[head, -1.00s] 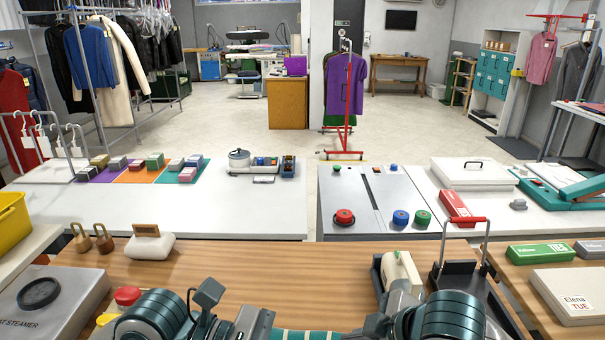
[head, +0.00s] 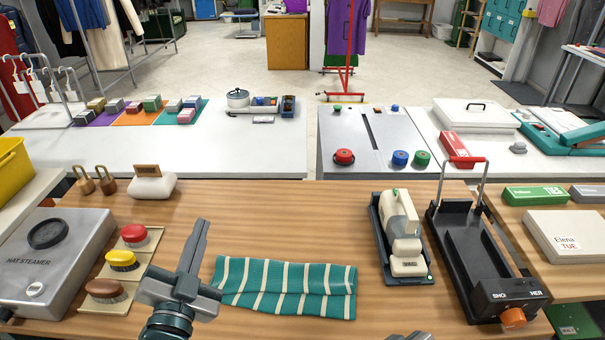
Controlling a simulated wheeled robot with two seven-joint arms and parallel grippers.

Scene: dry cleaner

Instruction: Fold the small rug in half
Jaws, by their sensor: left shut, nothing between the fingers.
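The small rug (head: 284,272), teal with cream stripes, lies on the wooden table (head: 290,205) near its front. It appears doubled over: a wide upper layer ends in an edge across it, and a strip of another layer shows along the front. The two layers' stripes do not quite line up. My left gripper (head: 203,224) is shut and empty, just left of the rug, its fingers pointing away from me. Its body is close to the rug's left edge; I cannot tell if they touch. Of my right arm only a small grey piece shows at the bottom edge.
Left of my gripper are a hat steamer (head: 55,255) and several brushes (head: 122,260). A white-bodied device in a dark tray (head: 385,262) and a black shoe machine (head: 475,262) stand right of the rug. The table behind the rug is clear.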

